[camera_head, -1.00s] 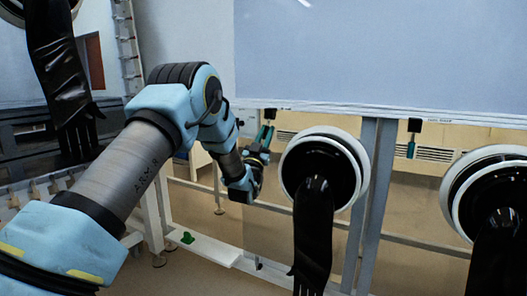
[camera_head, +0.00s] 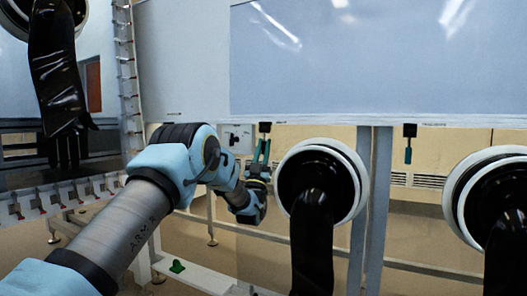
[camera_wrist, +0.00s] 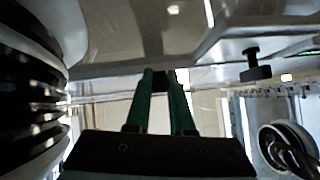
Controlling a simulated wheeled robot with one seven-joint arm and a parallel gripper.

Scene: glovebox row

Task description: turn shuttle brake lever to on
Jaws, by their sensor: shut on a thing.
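A lever with a black block (camera_head: 265,127) hangs under the lower edge of the white cabinet, left of the middle glove port. My gripper (camera_head: 262,148) reaches up to it from below, its green fingers pointing upward. In the wrist view my gripper (camera_wrist: 160,78) has its fingertips closed around the dark lever end (camera_wrist: 158,75). The fingers hide most of the handle. A second lever (camera_head: 409,143), with a black block and teal handle hanging straight down, is further right under the same edge. The small labels are too blurred to read.
The middle glove port (camera_head: 322,180), with its black glove hanging, stands close to the right of my gripper. Another port (camera_head: 490,200) is at the right edge. Grey uprights (camera_head: 371,190) stand behind. A white panel with a knob (camera_head: 237,138) is just left of my gripper.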

